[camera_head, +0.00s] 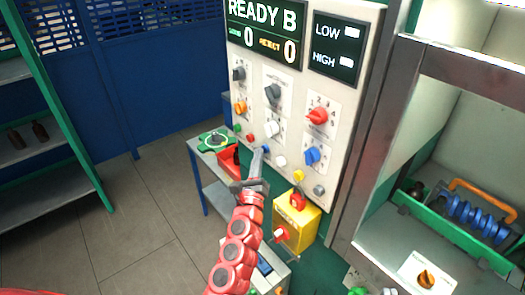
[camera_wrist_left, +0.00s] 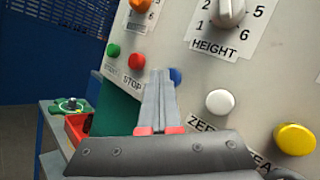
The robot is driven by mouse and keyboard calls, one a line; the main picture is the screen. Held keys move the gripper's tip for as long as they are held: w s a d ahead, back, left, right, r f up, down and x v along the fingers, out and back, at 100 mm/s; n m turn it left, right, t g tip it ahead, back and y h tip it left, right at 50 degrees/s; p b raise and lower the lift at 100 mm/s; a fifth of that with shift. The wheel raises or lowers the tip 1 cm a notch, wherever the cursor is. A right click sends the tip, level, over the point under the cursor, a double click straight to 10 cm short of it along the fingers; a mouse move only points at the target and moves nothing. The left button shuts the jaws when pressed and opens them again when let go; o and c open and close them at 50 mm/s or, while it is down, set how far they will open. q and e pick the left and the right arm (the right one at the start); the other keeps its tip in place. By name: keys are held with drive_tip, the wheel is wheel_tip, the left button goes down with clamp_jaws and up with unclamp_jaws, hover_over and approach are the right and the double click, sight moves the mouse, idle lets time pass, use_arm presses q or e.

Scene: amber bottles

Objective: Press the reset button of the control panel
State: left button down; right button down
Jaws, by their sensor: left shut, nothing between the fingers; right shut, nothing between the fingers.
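The control panel (camera_head: 255,95) is a cream board with screens, knobs and a lower row of push buttons. A blue button (camera_head: 266,149) sits in that row; in the left wrist view the blue button (camera_wrist_left: 176,75) is partly behind my fingertips, and any label below it is hidden. No readable "RESET" label shows. My left gripper (camera_head: 258,152) is shut and empty, with its fingertips just in front of or beside the blue button. I cannot tell whether they touch. The left gripper (camera_wrist_left: 158,78) also shows in the left wrist view. My right gripper is not in view.
Near the tips are a red STOP button (camera_wrist_left: 136,61), a green button (camera_wrist_left: 113,50), a white button (camera_wrist_left: 220,102) and a yellow button (camera_wrist_left: 295,139). A yellow box (camera_head: 296,225) with a red knob stands below the panel. A small table (camera_head: 200,155) holds a red bin.

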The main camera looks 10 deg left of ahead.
idle(0.4)
use_arm(q)
drive_tip(key=shift+s+a, duration=0.5)
drive_tip(key=shift+s, duration=0.15)
drive_tip(key=s+a, duration=0.1)
drive_tip(key=s, duration=0.1)
drive_tip(key=s+a+p, duration=0.1)
drive_tip(key=s+a, duration=0.1)
idle(0.4)
idle(0.6)
